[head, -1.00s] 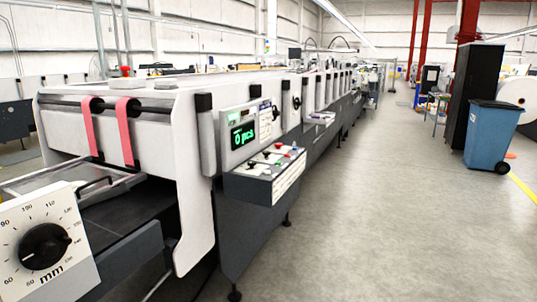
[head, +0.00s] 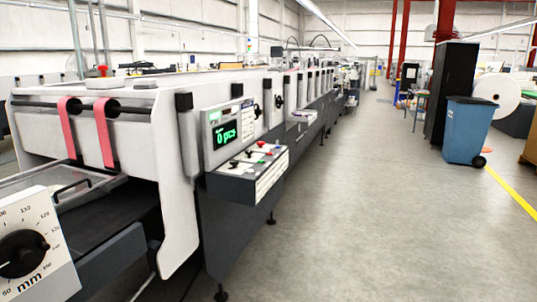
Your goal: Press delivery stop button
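The folder gluer (head: 170,215) runs from the left foreground away into the distance. Its control box (head: 240,188) juts out from the side, with several small switches and coloured buttons on the sloped top. A red button (head: 261,144) and a green button (head: 270,153) show there; which one is the delivery stop button I cannot tell, as labels are too small to read. Above the box, a display (head: 226,133) reads "0 pcs" in green. Neither of my grippers is in view.
A dial marked mm (head: 28,250) sits at the near left. Open grey floor (head: 370,200) lies right of the machine. A blue wheeled bin (head: 468,130) and a tall black cabinet (head: 450,90) stand at right, by a yellow floor line (head: 510,192).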

